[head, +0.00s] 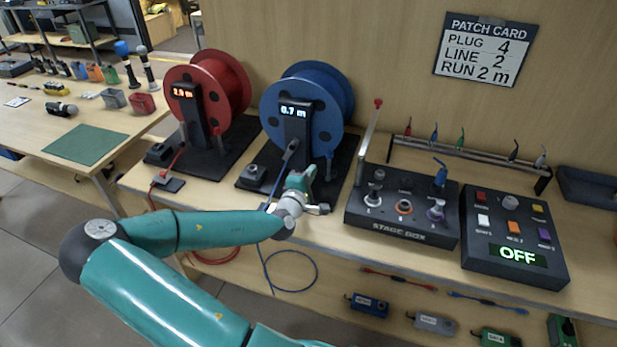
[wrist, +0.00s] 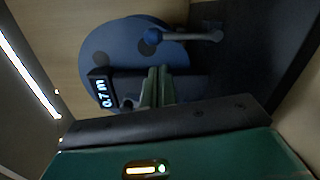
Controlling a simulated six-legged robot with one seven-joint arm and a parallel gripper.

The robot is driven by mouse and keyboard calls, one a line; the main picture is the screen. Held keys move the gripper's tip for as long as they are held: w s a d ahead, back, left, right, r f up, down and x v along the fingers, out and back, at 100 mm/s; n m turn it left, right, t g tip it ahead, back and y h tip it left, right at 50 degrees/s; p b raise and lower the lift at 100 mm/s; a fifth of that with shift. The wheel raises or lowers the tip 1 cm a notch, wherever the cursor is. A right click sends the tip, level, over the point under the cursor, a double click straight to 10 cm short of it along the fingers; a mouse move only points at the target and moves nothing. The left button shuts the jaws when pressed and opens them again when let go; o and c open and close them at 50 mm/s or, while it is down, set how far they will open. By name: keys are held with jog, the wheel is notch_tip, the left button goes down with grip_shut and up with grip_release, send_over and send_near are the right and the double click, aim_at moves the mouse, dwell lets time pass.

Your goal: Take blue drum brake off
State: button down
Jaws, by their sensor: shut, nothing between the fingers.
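The blue drum (head: 345,90) stands upright on its dark base on the bench, with a post display (head: 296,112) reading 0.7 m. In the wrist view the blue drum (wrist: 100,50) is behind my fingers, and its display (wrist: 102,90) shows at their left. A grey rod with a blue ball end (wrist: 154,37) shows there, beyond my fingertips; I cannot tell for sure that it is the brake lever. My gripper (wrist: 158,72) is shut and empty, apart from the rod in that picture. In the head view my wrist is in front of the blue drum and its fingertips are hard to make out.
The red drum (head: 220,90) stands to the left. The stage box (head: 402,225) with an upright red-tipped lever (head: 378,103) and the control box (head: 515,262) reading OFF are to the right. A blue cable (head: 268,265) hangs off the front edge.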

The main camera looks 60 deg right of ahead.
aim_at(327, 158)
jog(key=d, duration=0.6)
jog(key=shift+w, duration=0.3)
jog(key=shift+s+r, duration=0.1)
jog(key=shift+s+m, duration=0.15)
jog(key=shift+m, duration=0.15)
jog(key=shift+s+r, duration=0.1)
jog(key=shift+s, duration=0.15)
jog(key=shift+s+d+m, duration=0.15)
jog(key=shift+s+m, duration=0.35)
jog(key=shift+m, duration=0.4)
jog(key=shift+s+d+f+m, duration=0.15)
jog(key=shift+s+m, duration=0.35)
jog(key=shift+s, duration=0.45)
jog(key=shift+s+d+f+m, duration=0.1)
jog(key=shift+s+m, duration=0.4)
jog(key=shift+s, duration=0.55)
